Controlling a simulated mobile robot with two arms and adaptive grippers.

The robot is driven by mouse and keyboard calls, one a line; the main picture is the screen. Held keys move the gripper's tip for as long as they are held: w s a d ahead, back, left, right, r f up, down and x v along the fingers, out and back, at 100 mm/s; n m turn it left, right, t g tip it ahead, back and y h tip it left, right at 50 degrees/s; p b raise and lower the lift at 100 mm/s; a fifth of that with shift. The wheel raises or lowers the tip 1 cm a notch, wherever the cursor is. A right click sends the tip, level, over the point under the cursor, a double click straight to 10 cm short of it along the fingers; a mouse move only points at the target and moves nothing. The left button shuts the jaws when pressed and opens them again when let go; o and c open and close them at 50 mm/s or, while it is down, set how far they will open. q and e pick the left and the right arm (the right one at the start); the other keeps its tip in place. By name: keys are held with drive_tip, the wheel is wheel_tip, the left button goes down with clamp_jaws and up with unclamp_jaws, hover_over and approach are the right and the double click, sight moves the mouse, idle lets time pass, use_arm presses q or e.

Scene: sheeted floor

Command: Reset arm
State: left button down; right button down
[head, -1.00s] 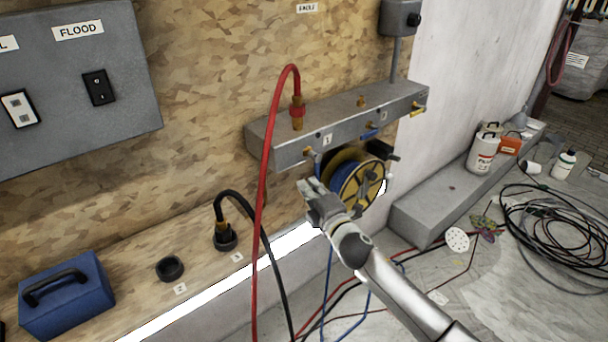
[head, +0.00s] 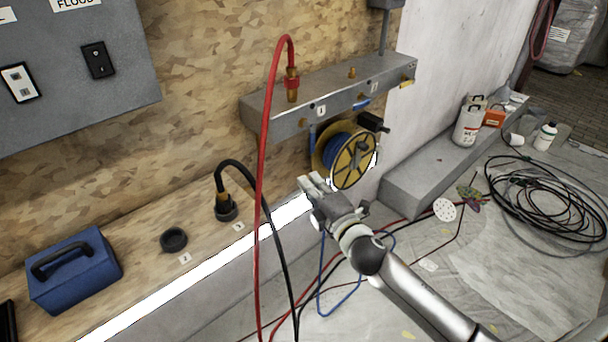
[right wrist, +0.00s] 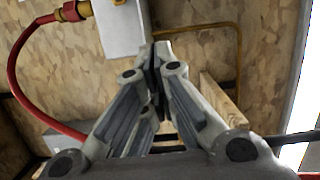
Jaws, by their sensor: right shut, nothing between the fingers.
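My right gripper (head: 312,188) is in the middle of the head view, in front of the wooden wall and just below and left of the blue hose reel. Its fingers are together and nothing is between them. In the right wrist view the fingertips (right wrist: 155,52) meet in front of the grey manifold. My right arm runs from the lower right of the head view up to the gripper. My left gripper is not in the head view.
A grey manifold (head: 330,95) with a red hose (head: 264,150) is on the wall, above the blue hose reel (head: 345,158). A blue case (head: 72,270), a black socket ring (head: 173,240) and a black cable plug (head: 226,207) are on the ledge. Coiled cables (head: 545,200) lie at right.

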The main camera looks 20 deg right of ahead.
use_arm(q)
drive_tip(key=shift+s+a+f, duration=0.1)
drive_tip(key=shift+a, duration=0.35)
use_arm(e)
drive_tip(key=shift+s, duration=0.55)
drive_tip(key=shift+d, duration=0.1)
